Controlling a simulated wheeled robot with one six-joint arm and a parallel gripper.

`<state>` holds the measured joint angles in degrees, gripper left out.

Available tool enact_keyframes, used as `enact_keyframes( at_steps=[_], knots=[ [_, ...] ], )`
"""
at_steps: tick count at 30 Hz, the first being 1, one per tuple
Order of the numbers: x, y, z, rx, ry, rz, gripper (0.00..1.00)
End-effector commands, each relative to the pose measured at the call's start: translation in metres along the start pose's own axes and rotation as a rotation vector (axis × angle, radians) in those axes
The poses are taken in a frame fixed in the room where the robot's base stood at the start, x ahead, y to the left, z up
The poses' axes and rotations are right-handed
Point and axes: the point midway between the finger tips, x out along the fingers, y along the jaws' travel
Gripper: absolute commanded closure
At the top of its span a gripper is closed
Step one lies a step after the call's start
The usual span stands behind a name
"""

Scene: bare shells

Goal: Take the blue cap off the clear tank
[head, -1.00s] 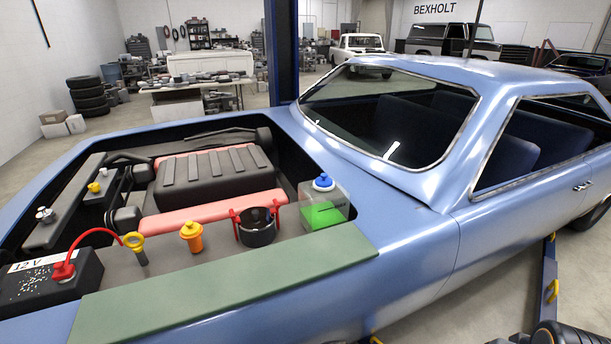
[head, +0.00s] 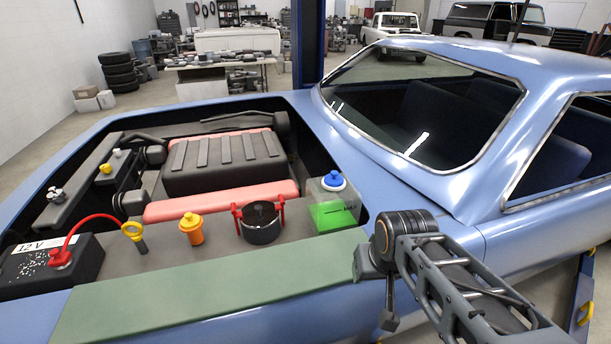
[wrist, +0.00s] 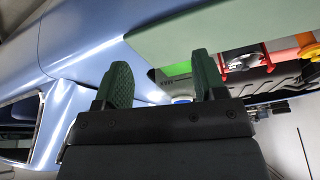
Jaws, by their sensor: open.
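The gripper is apart from the cap. My arm is at the lower right in the head view.
A black pot in a red holder (head: 261,222), an orange-capped filler (head: 190,228), a yellow ring handle (head: 133,232) and a battery (head: 50,265) with a red cable line the bay. A green fender mat (head: 210,285) lies in front. The windshield (head: 420,105) rises behind right.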

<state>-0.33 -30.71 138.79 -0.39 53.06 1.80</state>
Motion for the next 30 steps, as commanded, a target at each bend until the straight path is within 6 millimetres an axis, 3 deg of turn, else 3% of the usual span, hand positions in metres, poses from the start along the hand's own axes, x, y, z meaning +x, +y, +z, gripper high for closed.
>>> enact_keyframes(
  at_steps=[5,9,15,18,24,30],
  knots=[
    [-0.030,-0.002,-0.079,0.071,-0.018,0.019,0.18],
    [-0.045,-0.007,-0.157,0.149,-0.036,0.041,0.05],
    [-0.043,-0.016,-0.256,0.269,-0.053,0.081,0.03],
    [-0.034,-0.020,-0.294,0.332,-0.057,0.101,0.03],
    [-0.010,-0.025,-0.345,0.438,-0.060,0.138,0.03],
    [0.009,-0.027,-0.368,0.508,-0.058,0.162,0.03]
  ],
)
